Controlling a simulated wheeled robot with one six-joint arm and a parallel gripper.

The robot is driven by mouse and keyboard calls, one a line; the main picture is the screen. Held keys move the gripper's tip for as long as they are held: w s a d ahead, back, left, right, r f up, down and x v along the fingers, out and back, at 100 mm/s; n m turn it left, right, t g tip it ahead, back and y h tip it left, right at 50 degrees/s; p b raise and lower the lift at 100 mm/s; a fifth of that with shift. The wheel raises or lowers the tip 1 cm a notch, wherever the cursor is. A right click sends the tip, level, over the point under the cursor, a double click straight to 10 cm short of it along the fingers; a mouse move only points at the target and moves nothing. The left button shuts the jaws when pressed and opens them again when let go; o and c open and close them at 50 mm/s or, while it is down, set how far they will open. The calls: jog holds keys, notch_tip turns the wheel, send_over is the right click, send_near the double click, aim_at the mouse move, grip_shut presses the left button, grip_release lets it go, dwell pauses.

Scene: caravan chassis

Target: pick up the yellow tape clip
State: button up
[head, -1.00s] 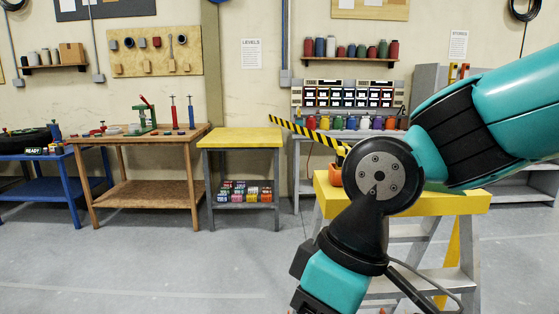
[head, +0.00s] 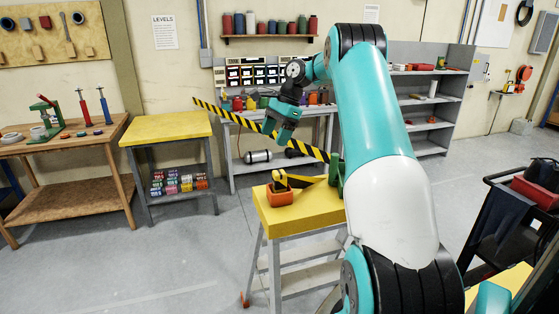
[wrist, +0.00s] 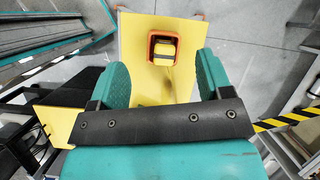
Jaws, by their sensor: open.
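A yellow piece (head: 279,181), which looks like the tape clip, sits in a small orange open-topped holder (head: 279,197) on the yellow top (head: 300,216) of a step stand. In the wrist view the yellow piece (wrist: 163,48) lies inside the orange holder's rim (wrist: 152,46), beyond my fingertips and roughly midway between them. My gripper (wrist: 163,64) is open and empty, its two teal fingers apart. In the head view my gripper (head: 284,138) hangs above and behind the stand top, apart from the holder.
A green object (head: 337,176) stands on the stand top to the holder's right. A black-and-yellow striped bar (head: 240,119) slants behind the stand. A yellow-topped table (head: 166,128) stands left. A dark cart (head: 510,215) stands at right. Open floor lies left of the stand.

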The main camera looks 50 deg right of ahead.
aim_at(280, 172)
jog(key=s+d+f+m, duration=0.1)
jog(key=s+d+m, duration=0.2)
jog(key=d, duration=0.4)
jog(key=b+x, duration=0.5)
jog(key=x, duration=0.5)
jog(key=shift+w+d+f, duration=0.1)
jog(key=shift+f, duration=0.15)
jog(key=shift+p+x, duration=0.7)
jog(key=shift+x, duration=2.3)
jog(key=shift+w, duration=0.15)
jog(key=c, duration=1)
